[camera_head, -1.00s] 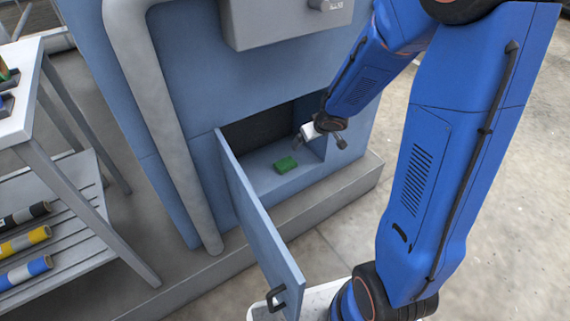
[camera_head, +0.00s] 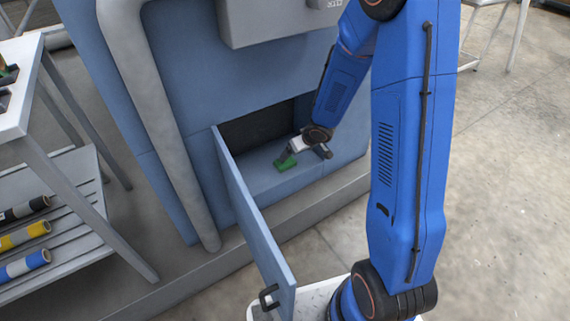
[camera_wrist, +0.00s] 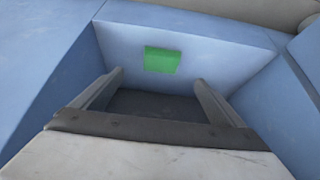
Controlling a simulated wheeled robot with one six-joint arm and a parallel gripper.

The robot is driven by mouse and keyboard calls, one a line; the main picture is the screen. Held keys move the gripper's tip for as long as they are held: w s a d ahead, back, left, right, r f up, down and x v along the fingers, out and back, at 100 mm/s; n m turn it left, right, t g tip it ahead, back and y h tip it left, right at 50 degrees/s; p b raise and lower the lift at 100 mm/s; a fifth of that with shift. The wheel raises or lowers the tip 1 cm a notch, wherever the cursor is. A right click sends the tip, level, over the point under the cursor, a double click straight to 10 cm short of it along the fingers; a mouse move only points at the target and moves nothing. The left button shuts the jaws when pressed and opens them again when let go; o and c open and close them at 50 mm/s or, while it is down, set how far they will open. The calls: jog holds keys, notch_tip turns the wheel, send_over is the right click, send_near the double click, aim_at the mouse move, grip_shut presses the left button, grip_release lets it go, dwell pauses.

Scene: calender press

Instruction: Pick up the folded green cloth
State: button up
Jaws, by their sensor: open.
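The folded green cloth (camera_head: 286,163) lies on the floor of an open recess low in the blue machine. In the wrist view the cloth (camera_wrist: 162,60) is a flat green rectangle beyond my fingertips and between their lines. My gripper (camera_head: 287,155) reaches into the recess opening, with its tips close to the cloth in the head view. In the wrist view my gripper (camera_wrist: 158,80) has its two fingers spread wide with nothing between them. I cannot tell whether a finger touches the cloth.
The blue door (camera_head: 252,222) of the recess stands open, left of my arm. A grey pipe (camera_head: 160,120) runs down the machine's front. A bench (camera_head: 60,180) with several coloured rolls stands at the left. The concrete floor (camera_head: 500,190) at the right is clear.

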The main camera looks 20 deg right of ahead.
send_near(286, 162)
jog(key=x, duration=0.3)
jog(key=shift+d, duration=0.2)
jog(key=shift+w+a+x, duration=0.1)
jog(key=shift+a+x, duration=0.05)
jog(key=shift+x, duration=1.25)
jog(key=shift+w+a+x, duration=0.1)
jog(key=shift+a+x, duration=0.05)
jog(key=shift+x, duration=1.2)
jog(key=shift+r, duration=0.15)
jog(key=c, duration=1.1)
